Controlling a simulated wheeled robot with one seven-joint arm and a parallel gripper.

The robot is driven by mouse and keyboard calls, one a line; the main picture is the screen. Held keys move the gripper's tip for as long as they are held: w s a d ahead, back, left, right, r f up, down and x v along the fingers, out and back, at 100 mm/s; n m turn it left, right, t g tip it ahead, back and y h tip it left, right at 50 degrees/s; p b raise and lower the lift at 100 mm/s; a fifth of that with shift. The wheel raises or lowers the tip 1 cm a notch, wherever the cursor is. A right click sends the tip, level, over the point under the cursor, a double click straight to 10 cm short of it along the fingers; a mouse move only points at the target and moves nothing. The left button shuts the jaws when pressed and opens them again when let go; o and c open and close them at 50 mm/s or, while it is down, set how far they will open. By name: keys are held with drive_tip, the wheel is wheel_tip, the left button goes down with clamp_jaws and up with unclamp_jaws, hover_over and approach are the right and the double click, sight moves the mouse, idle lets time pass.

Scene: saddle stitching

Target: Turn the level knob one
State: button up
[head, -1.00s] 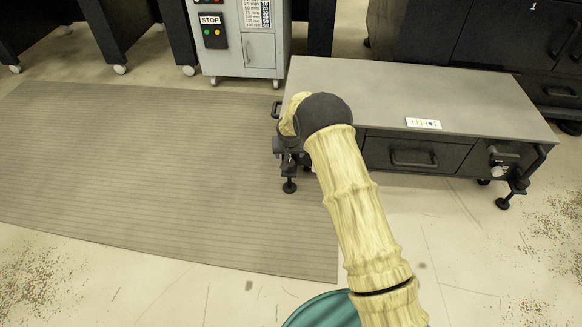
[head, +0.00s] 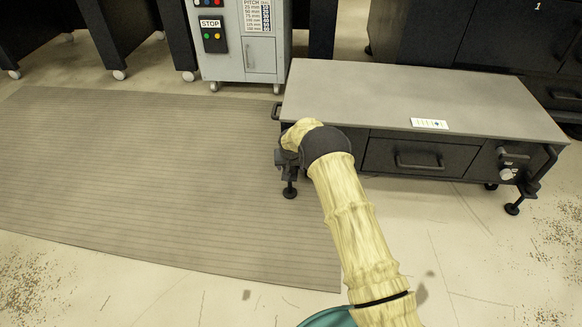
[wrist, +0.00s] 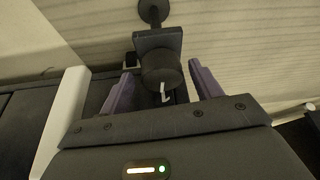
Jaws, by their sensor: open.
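A dark round knob (wrist: 158,72) with a white pointer mark shows in the wrist view, in front of a dark bracket. My gripper (wrist: 160,67) is open, with one purple finger on each side of the knob and a visible gap on both sides. I cannot tell how deep the fingers reach around it. In the head view my arm covers the gripper and most of the bench's left front corner, where a dark bracket (head: 288,160) shows; the knob itself is hidden there. Another knob (head: 507,174), pale, sits at the bench's right front corner.
The low grey-topped bench (head: 400,92) has a drawer with a handle (head: 418,162) and a small label card (head: 429,124) on top. A grey control cabinet (head: 240,45) stands behind it. A ribbed mat (head: 150,180) covers open floor at left.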

drive_tip(key=shift+a, duration=0.15)
drive_tip(key=c, duration=0.3)
drive_tip(key=shift+d, duration=0.35)
drive_tip(key=c, duration=0.7)
drive_tip(key=shift+a, duration=0.1)
drive_tip(key=shift+p, duration=0.35)
drive_tip(key=shift+s+a+r+n+p, duration=0.1)
drive_tip(key=shift+s+n+p, duration=0.1)
drive_tip(key=shift+n+p, duration=0.4)
drive_tip(key=shift+s+a+f+y, duration=0.1)
drive_tip(key=shift+f+y, duration=0.1)
drive_tip(key=shift+y, duration=0.1)
drive_tip(key=o, duration=0.9)
drive_tip(key=shift+o, duration=0.5)
drive_tip(key=shift+r, duration=0.1)
